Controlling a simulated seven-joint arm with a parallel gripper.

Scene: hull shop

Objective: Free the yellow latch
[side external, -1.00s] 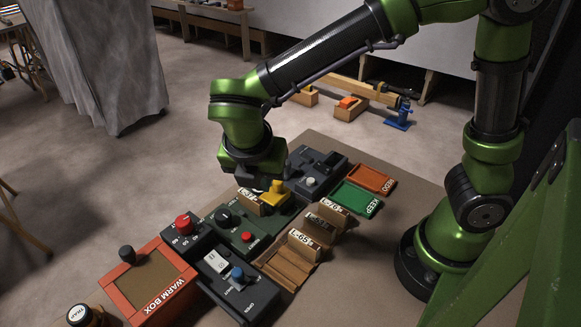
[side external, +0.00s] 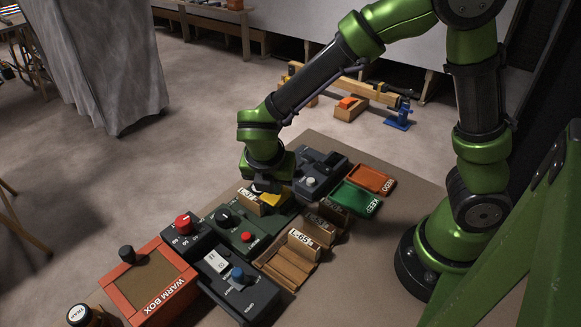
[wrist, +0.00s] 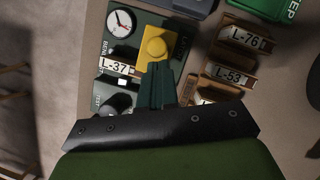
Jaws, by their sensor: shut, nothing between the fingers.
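The yellow latch (wrist: 157,43) is a square yellow plate with a round knob, on a dark green unit (wrist: 122,50) with a dial and a card marked L-37. In the side view my gripper covers most of the latch, and only a yellow part (side external: 270,199) shows below it. My gripper (wrist: 155,66) is shut and empty. In the wrist view its fingertips overlap the latch's near edge, beside the L-37 card. In the side view my gripper (side external: 268,188) is low over the latch. I cannot tell whether they touch.
Wooden racks (side external: 288,265) with cards stand to the right of the green unit. A green KEEP tray (side external: 356,198) and an orange REDO tray (side external: 372,180) lie beyond. The WARM BOX (side external: 148,285), a red-knob box (side external: 185,230) and a blue-knob box (side external: 240,290) are nearer the camera.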

